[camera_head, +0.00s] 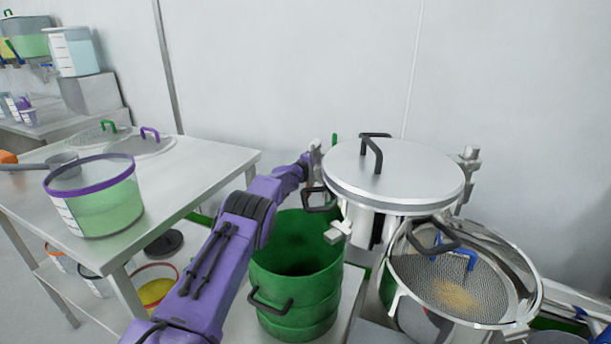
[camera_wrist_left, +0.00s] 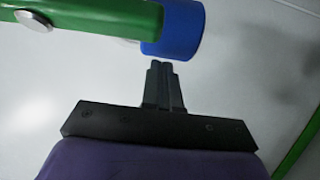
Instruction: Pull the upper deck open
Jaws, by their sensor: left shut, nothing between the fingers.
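The sifter stack stands right of centre in the head view, with a round silver lid (camera_head: 415,180) and black handle on top. Below and right of it, a round mesh deck (camera_head: 470,285) sits swung out, with tan powder and a blue piece on its mesh. I cannot tell which of these is the upper deck. My left gripper (camera_head: 315,165) is at the left side of the lidded part, its fingers partly hidden. In the left wrist view, my left gripper (camera_wrist_left: 165,80) is shut and empty, just below a blue cap (camera_wrist_left: 173,27) on a green bar (camera_wrist_left: 90,18). My right gripper is out of view.
A green drum (camera_head: 295,270) stands below my left arm, beside the stack. A steel table (camera_head: 195,170) at left carries a purple-rimmed tub (camera_head: 98,200) and round sieves. A plain wall is close behind. Clamps (camera_head: 468,165) stick out beside the lid.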

